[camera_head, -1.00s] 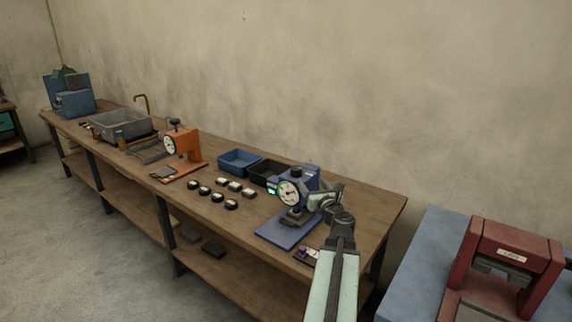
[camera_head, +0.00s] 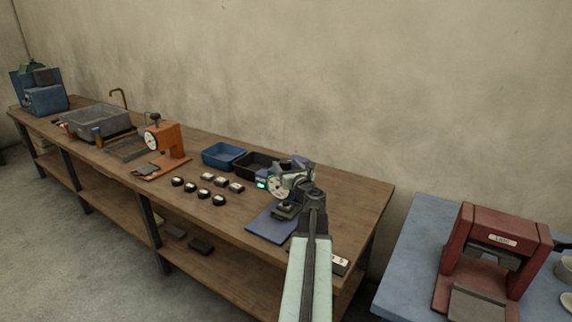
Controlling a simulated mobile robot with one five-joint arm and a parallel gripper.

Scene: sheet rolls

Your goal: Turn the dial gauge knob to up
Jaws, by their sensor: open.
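A blue dial gauge stand (camera_head: 266,228) stands near the right end of the wooden bench. Its round white dial (camera_head: 277,188) faces the front left, with a small green display (camera_head: 261,183) beside it. My arm reaches up from the bottom of the view, and my gripper (camera_head: 291,172) is open at the top of the gauge, in front of its upper right part. The gauge's knob and my fingertips are too small and overlapped to tell apart. I cannot tell whether they touch.
An orange dial gauge (camera_head: 166,146) stands farther left. Several small black-and-white pieces (camera_head: 205,188) lie between them. A blue bin (camera_head: 222,156) and a black bin (camera_head: 254,165) sit behind. A red press (camera_head: 500,250) stands on a blue table (camera_head: 405,270) at right.

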